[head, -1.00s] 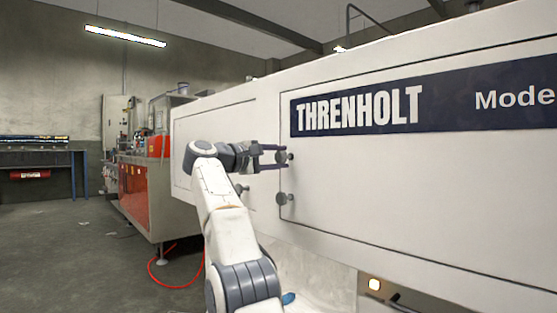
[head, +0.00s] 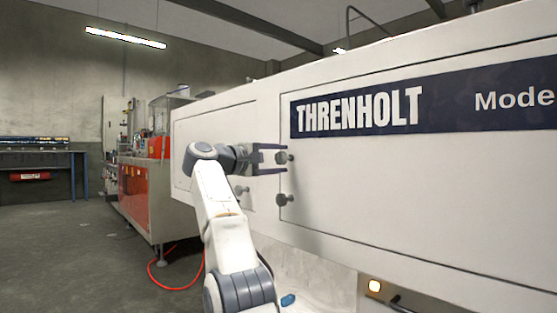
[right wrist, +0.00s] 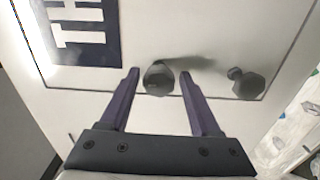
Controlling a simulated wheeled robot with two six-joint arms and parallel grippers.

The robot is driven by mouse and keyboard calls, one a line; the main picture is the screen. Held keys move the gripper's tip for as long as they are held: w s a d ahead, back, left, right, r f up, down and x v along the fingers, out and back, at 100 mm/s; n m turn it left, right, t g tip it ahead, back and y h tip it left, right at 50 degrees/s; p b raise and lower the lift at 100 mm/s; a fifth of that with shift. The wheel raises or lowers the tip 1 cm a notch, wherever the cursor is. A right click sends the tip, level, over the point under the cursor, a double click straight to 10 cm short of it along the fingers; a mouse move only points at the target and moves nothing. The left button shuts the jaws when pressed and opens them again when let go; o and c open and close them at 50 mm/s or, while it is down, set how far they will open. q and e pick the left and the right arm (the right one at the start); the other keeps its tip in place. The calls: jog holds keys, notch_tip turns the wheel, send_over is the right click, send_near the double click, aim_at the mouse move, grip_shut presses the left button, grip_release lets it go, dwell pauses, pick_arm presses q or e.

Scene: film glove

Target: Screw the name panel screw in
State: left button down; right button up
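The name panel (head: 400,180) is a white door with a dark THRENHOLT plate (head: 360,108). A grey screw (head: 282,158) with a knob-like head stands out from its left edge, below the plate. A second similar screw (head: 284,199) sits lower on the same edge. My right gripper (head: 285,158) is open, with its two purple fingers around the upper screw. In the right wrist view the upper screw's head (right wrist: 159,78) lies between the fingertips (right wrist: 159,74), with a gap on each side. The lower screw (right wrist: 243,82) shows to the right there. My left gripper is not in view.
Another screw (head: 241,190) stands out from the neighbouring white panel (head: 215,125), behind my right arm. An orange and grey machine (head: 145,190) stands further left, with a red hose (head: 152,278) on the floor. The floor at left is mostly clear.

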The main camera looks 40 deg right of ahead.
dwell(0.3)
jog(key=a+b, duration=0.1)
jog(key=a, duration=0.9)
jog(key=shift+s+a, duration=0.25)
jog(key=shift+s, duration=0.2)
